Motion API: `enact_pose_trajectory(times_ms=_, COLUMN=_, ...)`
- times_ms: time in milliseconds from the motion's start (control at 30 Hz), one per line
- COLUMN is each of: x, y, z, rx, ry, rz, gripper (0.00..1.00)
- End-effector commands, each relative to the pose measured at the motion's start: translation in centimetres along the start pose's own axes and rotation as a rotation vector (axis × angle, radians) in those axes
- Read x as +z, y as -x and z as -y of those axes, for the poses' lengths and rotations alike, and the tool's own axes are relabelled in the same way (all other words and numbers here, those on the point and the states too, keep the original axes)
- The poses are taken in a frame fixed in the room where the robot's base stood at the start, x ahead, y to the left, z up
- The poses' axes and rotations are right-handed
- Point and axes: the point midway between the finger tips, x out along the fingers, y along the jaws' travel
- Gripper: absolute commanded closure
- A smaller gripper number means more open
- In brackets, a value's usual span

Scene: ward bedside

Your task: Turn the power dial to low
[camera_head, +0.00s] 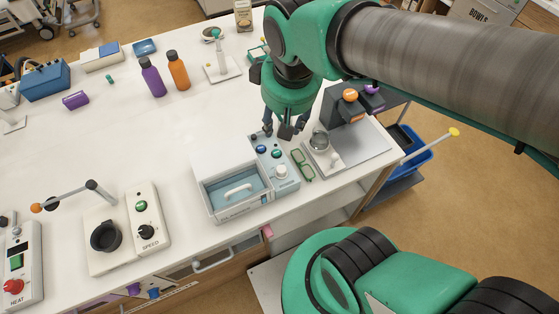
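A pale blue-grey device with a clear-fronted drawer stands near the table's front edge. Its control panel (287,186) carries a white round dial (281,172), a green button (277,153) and a blue button (261,149). The lettering by the dial is too small to read, so I cannot confirm that it is the power dial or tell its setting. My gripper (277,131) points down over the back end of this panel, behind the dial and apart from it. Its dark fingertips show a gap with nothing between them.
Green glasses (302,164) and a metal tray (366,148) with a small pot (319,141) lie to the right. To the left are a black SPEED dial (146,232) and a red HEAT knob (14,286). Purple (152,78) and orange (178,72) bottles stand farther back. The table's middle is clear.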

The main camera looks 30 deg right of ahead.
Motion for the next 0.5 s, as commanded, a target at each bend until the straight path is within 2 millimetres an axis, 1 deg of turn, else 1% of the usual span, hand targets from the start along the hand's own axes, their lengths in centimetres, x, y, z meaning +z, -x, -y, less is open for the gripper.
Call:
enact_pose_trajectory(times_ms=33, x=-0.6, y=-0.2, z=0.1, rx=-0.002, ry=0.03, rz=0.037, gripper=0.56)
enact_pose_trajectory(times_ms=200, x=-1.9, y=-1.9, z=0.6, rx=-0.003, ry=0.138, rz=0.146, gripper=0.56)
enact_pose_trajectory(times_ms=500, x=-3.3, y=-5.3, z=1.6, rx=-0.014, ry=0.332, rz=0.338, gripper=0.56)
